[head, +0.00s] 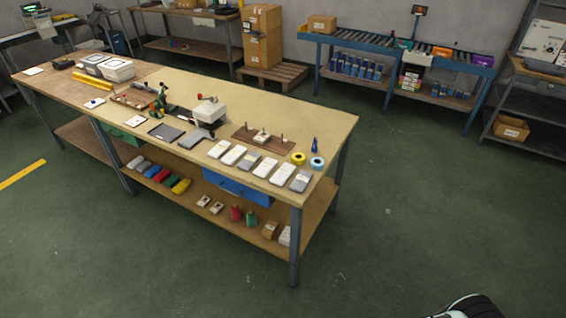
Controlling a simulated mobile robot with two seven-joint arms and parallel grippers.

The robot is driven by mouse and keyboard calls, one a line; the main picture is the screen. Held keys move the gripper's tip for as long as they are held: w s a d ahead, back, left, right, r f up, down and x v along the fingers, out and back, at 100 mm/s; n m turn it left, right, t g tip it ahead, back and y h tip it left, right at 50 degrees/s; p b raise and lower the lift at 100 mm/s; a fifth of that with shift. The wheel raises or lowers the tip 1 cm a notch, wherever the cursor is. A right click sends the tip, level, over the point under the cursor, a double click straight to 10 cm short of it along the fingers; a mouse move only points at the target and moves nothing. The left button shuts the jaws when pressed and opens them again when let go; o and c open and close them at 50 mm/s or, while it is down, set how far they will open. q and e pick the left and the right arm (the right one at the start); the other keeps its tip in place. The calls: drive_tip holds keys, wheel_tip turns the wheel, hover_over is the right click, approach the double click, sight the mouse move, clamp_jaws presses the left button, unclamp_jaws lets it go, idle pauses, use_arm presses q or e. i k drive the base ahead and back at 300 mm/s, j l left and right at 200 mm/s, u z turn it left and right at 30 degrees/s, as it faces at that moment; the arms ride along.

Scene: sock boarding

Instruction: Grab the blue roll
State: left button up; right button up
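The blue roll (317,163) is a small light-blue ring of tape. It lies flat on the right end of the long wooden-topped workbench (318,112), near the right edge. A similar yellow roll (298,158) lies just to its left, close beside it. Neither of my grippers shows in the head view, and nothing is touching the blue roll.
A dark blue upright object (314,145) stands just behind the rolls. A row of folded white and grey socks (263,169) lies to their left, with a wooden pegged board (262,139) behind. The green floor (420,210) right of the bench is clear.

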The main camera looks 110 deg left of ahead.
sight(317, 164)
drive_tip(key=u, duration=4.4)
drive_tip(key=i+l+u, duration=0.1)
drive_tip(key=l+u, duration=0.15)
drive_tip(key=u, duration=0.15)
drive_tip(key=l+u, duration=0.25)
drive_tip(key=u, duration=0.2)
drive_tip(key=l+u, duration=0.4)
drive_tip(key=k+l+u, duration=0.1)
drive_tip(key=l+u, duration=0.25)
drive_tip(key=k+l+u, duration=0.15)
drive_tip(key=l+u, duration=0.15)
drive_tip(key=l, duration=0.25)
drive_tip(key=k+l+u, duration=0.1)
drive_tip(key=l, duration=0.25)
drive_tip(key=k+l+u, duration=0.2)
drive_tip(key=k+l, duration=0.15)
drive_tip(key=l, duration=0.3)
